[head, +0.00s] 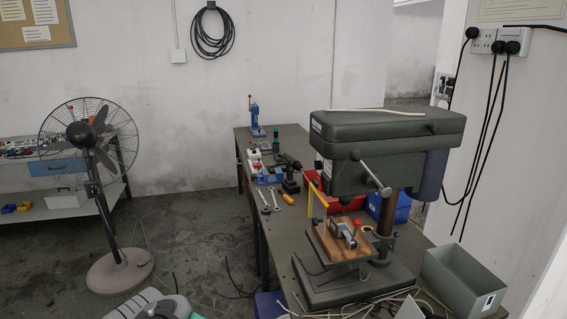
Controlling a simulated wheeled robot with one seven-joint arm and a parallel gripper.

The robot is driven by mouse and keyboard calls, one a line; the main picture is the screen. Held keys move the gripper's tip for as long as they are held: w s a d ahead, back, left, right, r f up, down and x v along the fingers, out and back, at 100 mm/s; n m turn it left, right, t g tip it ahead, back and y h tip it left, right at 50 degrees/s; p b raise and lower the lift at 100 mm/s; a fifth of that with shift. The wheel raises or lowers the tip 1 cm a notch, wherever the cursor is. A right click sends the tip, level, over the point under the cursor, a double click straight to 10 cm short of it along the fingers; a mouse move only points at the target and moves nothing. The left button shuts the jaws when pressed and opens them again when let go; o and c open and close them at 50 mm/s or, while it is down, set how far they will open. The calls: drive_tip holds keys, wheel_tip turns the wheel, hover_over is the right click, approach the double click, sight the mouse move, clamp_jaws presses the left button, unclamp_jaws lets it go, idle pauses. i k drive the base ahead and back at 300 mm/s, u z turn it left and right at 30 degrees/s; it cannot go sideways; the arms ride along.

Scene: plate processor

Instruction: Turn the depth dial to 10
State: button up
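A dark green drill press (385,135) stands on the workbench at the right. A metal lever (371,172) with rounded ends crosses the side of its head. I cannot make out a depth dial or any numbers on it from here. Below the head is a wooden board (330,243) on the press table, with a small grey vise (342,228) on it. A red knob (358,222) shows beside the vise. A yellow bar (317,192) hangs in front of the press.
The workbench (285,225) holds wrenches (270,200), a cordless drill (290,172) and a red bin (350,203). A grey box (462,280) and loose cables crowd the press base. A pedestal fan (92,140) stands left, with open floor (200,230) between it and the bench.

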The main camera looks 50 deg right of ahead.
sight(318, 164)
drive_tip(key=z, duration=0.05)
drive_tip(key=i, duration=1.5)
drive_tip(key=z, duration=1)
